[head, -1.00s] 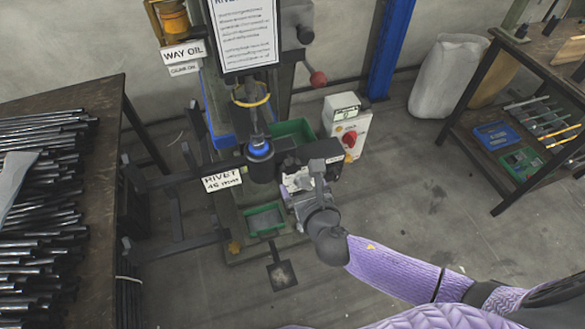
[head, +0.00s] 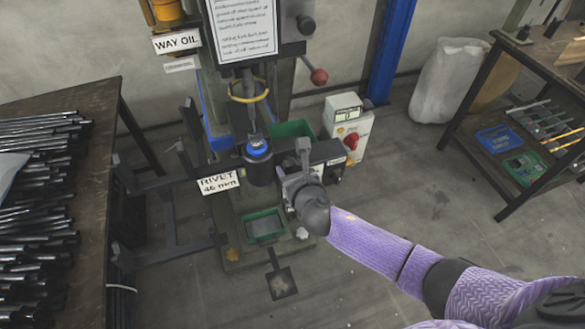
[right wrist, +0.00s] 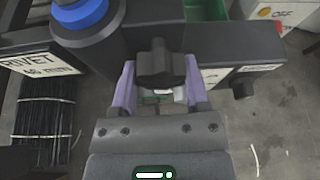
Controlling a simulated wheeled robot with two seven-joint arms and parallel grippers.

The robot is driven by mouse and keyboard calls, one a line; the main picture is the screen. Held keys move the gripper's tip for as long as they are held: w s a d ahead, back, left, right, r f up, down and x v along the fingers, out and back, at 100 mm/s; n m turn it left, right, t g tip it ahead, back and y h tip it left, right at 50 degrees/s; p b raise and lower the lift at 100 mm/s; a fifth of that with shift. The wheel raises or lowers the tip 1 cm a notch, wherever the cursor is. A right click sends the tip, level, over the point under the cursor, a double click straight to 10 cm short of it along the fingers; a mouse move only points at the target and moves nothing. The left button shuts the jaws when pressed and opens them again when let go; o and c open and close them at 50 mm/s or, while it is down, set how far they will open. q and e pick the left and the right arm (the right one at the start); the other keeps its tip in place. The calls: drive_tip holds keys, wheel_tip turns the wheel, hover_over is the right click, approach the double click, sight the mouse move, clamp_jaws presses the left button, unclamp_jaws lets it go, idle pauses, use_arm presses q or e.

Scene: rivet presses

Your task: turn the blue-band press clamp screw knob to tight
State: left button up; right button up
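The blue-band press (head: 259,165) has a dark cylindrical head with a blue ring on top. The blue band also shows at the upper left of the right wrist view (right wrist: 82,22). A black clamp screw knob (right wrist: 156,62) sticks out of the dark press body in the right wrist view. My right gripper (head: 288,178) is at the right of the press head. The head view hides the knob behind my gripper. My left gripper is not in view.
A "RIVET" label (head: 219,183) is left of the press head. A green tray (head: 265,227) sits below it. A control box (head: 347,130) with a red switch stands behind, at right. A red-ball lever (head: 319,76) is above. A table of rods (head: 98,100) is at left.

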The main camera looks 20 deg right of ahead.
drive_tip(key=c, duration=0.4)
drive_tip(key=shift+c, duration=0.2)
